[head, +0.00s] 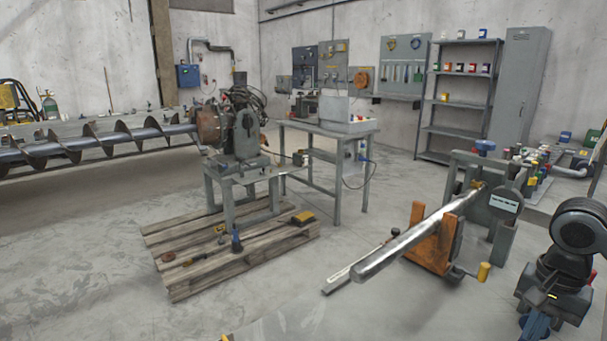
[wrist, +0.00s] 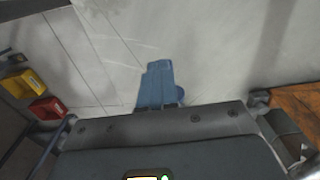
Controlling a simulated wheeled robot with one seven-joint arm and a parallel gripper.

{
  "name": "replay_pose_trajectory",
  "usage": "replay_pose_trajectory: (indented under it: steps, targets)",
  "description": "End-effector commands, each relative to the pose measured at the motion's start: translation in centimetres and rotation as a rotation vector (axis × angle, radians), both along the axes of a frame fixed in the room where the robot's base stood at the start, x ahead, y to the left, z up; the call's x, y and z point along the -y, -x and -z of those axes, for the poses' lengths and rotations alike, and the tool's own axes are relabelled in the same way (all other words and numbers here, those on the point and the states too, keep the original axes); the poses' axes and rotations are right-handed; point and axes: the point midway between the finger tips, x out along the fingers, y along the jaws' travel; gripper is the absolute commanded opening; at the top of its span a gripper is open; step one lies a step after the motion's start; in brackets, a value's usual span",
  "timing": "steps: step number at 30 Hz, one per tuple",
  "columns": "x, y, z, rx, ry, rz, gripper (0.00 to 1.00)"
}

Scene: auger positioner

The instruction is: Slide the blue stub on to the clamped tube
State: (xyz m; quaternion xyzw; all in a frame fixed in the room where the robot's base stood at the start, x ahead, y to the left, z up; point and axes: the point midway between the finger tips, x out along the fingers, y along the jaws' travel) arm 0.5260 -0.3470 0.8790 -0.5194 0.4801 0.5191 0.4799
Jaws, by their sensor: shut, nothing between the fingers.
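The clamped tube (head: 410,240) is a long, shiny metal tube in the head view. It slopes down toward the front left, and its near end is free. An orange clamp block (head: 436,240) holds it. My gripper (head: 535,328) hangs at the right edge of the head view, right of the tube and apart from it. Its blue fingers are cut off by the bottom edge. In the wrist view the blue fingers (wrist: 158,85) are together with nothing between them. I cannot pick out the blue stub for certain in either view.
A wooden pallet (head: 190,272) carries a machine stand and a small blue-topped item (head: 236,240). A blue knob (head: 485,146) tops the frame behind the tube. Yellow (wrist: 30,82) and red (wrist: 47,108) bins show in the wrist view.

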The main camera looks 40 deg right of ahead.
Motion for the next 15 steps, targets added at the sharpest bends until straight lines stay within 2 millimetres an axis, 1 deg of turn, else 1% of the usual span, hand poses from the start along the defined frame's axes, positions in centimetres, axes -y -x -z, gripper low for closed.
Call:
replay_pose_trajectory:
  steps: [15]
  targets:
    - [1.9, -0.1, 0.0, 0.000, 0.000, 0.001, 0.00]
